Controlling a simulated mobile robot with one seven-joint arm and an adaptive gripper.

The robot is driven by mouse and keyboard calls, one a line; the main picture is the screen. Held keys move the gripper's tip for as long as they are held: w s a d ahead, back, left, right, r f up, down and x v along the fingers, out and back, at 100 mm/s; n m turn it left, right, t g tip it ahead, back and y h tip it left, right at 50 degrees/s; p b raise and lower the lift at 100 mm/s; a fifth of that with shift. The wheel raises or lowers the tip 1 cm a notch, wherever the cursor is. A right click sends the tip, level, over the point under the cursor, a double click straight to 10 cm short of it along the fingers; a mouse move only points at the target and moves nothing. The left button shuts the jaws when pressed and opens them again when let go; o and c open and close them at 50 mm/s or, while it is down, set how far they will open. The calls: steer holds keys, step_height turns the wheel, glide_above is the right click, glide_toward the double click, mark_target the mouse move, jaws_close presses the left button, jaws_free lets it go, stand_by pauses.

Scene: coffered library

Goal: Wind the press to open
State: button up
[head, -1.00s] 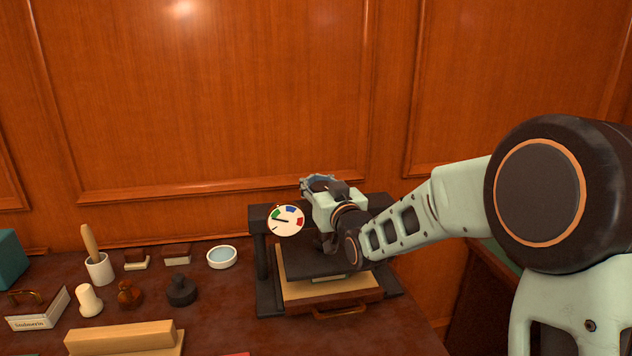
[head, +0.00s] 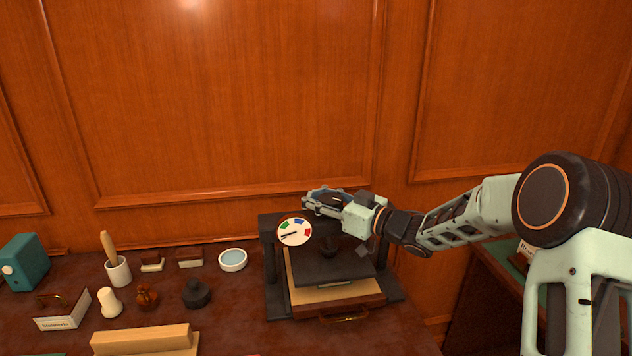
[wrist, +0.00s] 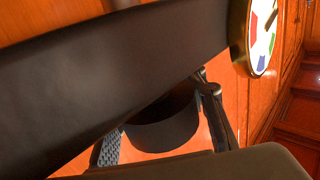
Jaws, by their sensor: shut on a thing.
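The black press (head: 270,262) stands at the right end of the table. Its dark plate (head: 320,266) lies low over a tan board (head: 310,298). A round white dial (head: 293,232) with green, blue and red patches sits on its top beam; the needle points left and slightly down, off the colours. My gripper (head: 322,203) is above the top beam, reaching in from the right. In the wrist view my gripper (wrist: 165,128) is shut on a dark rounded part (wrist: 168,132) of the press, apparently its winding handle. The dark beam hides much of it.
A white bowl (head: 233,260), a black knobbed piece (head: 196,293), a mortar with pestle (head: 118,270) and wooden blocks (head: 145,338) stand to the left. The panelled wall is close behind.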

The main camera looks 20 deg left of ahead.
steer(key=n+g+p, duration=0.1)
steer(key=g, duration=0.1)
steer(key=s+n+g+y+p, duration=0.1)
steer(key=n+g, duration=0.1)
steer(key=g, duration=0.1)
steer(key=shift+s+a+f, duration=0.1)
steer(key=shift+s, duration=0.05)
steer(key=shift+s+n+g+p, duration=0.25)
steer(key=shift+n+g, duration=0.25)
steer(key=shift+g, duration=0.2)
steer(key=shift+s+n+g+p, duration=0.1)
steer(key=shift+s+n+g, duration=0.1)
steer(key=shift+n+g, duration=0.4)
steer(key=shift+c, duration=0.2)
steer(key=o, duration=1.4)
steer(key=d, duration=1.2)
steer(key=shift+w, duration=0.4)
steer(key=shift+c, duration=0.2)
